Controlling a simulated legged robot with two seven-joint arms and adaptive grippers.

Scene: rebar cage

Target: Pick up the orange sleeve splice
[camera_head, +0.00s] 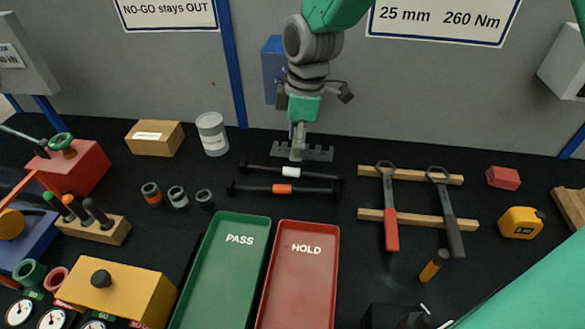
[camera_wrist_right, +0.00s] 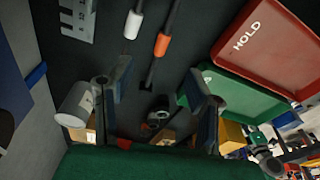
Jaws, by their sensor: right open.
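A dark bar with an orange sleeve (camera_head: 282,188) lies across the black table; this sleeve also shows in the right wrist view (camera_wrist_right: 163,44). A short dark cylinder with an orange band (camera_head: 151,194) stands farther left. I cannot tell from looks alone which one the task names. My right gripper (camera_head: 297,140) hangs with fingers down near the grey notched plate, behind the bars. In the right wrist view its two fingers (camera_wrist_right: 158,98) are apart with nothing held; a dark cylinder shows beyond them. My left gripper is out of view.
A bar with a white sleeve (camera_head: 289,172) lies just behind the orange one. The notched plate (camera_head: 315,154) is behind both. Green PASS (camera_head: 258,222) and red HOLD (camera_head: 328,232) trays lie in front. Two wrenches (camera_head: 390,205) rest on wooden strips at right.

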